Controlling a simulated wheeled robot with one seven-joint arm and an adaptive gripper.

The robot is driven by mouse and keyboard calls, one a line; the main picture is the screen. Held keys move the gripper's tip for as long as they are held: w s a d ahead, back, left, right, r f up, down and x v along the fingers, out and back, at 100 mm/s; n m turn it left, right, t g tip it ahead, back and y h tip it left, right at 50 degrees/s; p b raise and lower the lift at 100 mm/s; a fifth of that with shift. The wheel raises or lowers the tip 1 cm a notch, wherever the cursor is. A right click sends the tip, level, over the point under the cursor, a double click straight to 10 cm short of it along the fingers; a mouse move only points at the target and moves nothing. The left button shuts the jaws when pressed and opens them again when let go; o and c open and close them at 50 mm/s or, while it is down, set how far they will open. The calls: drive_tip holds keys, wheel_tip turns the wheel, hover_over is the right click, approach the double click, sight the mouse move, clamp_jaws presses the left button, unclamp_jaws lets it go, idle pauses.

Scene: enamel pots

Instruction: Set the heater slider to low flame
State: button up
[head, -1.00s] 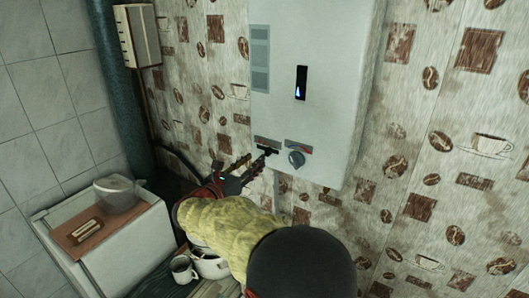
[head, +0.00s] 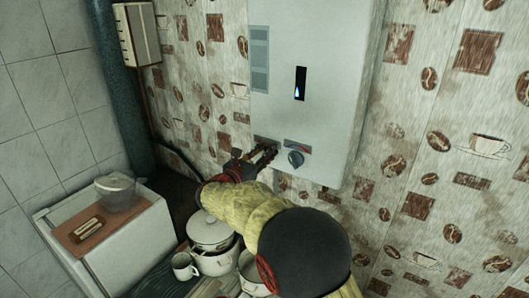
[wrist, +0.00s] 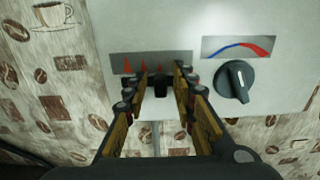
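The white heater (head: 335,70) hangs on the wall, with a small blue flame in its dark window (head: 300,84). Its black slider (wrist: 160,83) sits under a grey plate (wrist: 120,60) with red flame marks, right of the larger marks. My gripper (wrist: 161,88) is open, one finger on each side of the slider, with small gaps seen on both sides. In the head view my gripper (head: 267,156) is at the heater's lower left and largely hides the slider.
A dark round knob (wrist: 234,82) under a blue-red scale is close right of my gripper; it also shows in the head view (head: 296,158). Below my arm stand a lidded pot (head: 211,232) and a white mug (head: 184,266). A pipe (head: 125,90) runs at left.

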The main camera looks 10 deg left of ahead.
clamp_jaws()
idle(0.7)
